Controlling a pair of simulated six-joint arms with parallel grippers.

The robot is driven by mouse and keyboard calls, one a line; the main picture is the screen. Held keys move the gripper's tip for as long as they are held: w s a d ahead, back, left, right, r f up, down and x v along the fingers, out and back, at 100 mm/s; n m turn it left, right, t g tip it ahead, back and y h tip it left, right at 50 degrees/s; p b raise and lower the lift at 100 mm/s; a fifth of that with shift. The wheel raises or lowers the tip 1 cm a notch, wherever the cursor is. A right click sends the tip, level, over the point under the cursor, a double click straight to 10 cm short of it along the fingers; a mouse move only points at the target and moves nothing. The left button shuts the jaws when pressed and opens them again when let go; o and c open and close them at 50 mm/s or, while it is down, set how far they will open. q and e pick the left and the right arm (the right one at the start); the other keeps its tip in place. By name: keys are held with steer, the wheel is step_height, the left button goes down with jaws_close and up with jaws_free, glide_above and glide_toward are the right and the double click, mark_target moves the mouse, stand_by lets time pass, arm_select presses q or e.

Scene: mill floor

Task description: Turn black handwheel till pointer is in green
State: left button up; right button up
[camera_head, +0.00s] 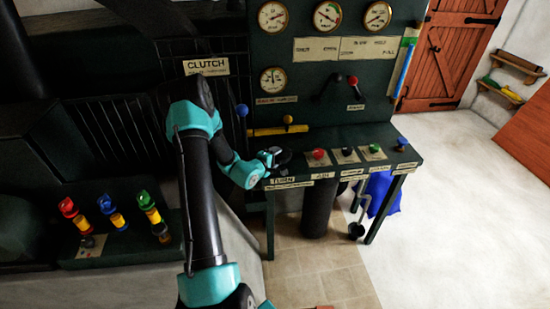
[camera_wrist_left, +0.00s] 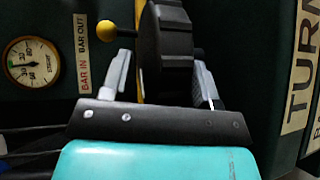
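The black handwheel (camera_head: 280,154) is at the left end of the green bench, above a label reading TURN (camera_head: 284,180). My left gripper (camera_head: 266,160) is at the wheel and partly hides it. In the left wrist view, the ribbed black rim of the handwheel (camera_wrist_left: 166,45) stands between the two grey fingers of my left gripper (camera_wrist_left: 163,62). The fingers are spread, with a visible gap on the left side of the rim. The top middle gauge (camera_head: 327,15) has a coloured arc with green at its right; its pointer is too small to read surely. My right gripper is not in view.
Red (camera_head: 318,154), black (camera_head: 347,152) and green (camera_head: 374,149) knobs stand along the bench to the right. A yellow bar (camera_head: 277,131) and a blue-knobbed lever (camera_head: 242,111) are close behind the wheel. In the left wrist view, a white gauge (camera_wrist_left: 31,64) is at the left.

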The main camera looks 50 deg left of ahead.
arm_select(q)
steer(key=c, duration=0.6)
steer(key=shift+c, duration=0.3)
steer(key=shift+d+n+y, duration=0.1)
steer(key=shift+n+y, duration=0.2)
steer(key=shift+y, duration=0.1)
steer(key=shift+d+n+g+y, duration=0.1)
steer(key=shift+n+g+y, duration=0.2)
steer(key=shift+n+y, duration=0.3)
steer(key=o, duration=0.9)
steer(key=shift+o, duration=0.2)
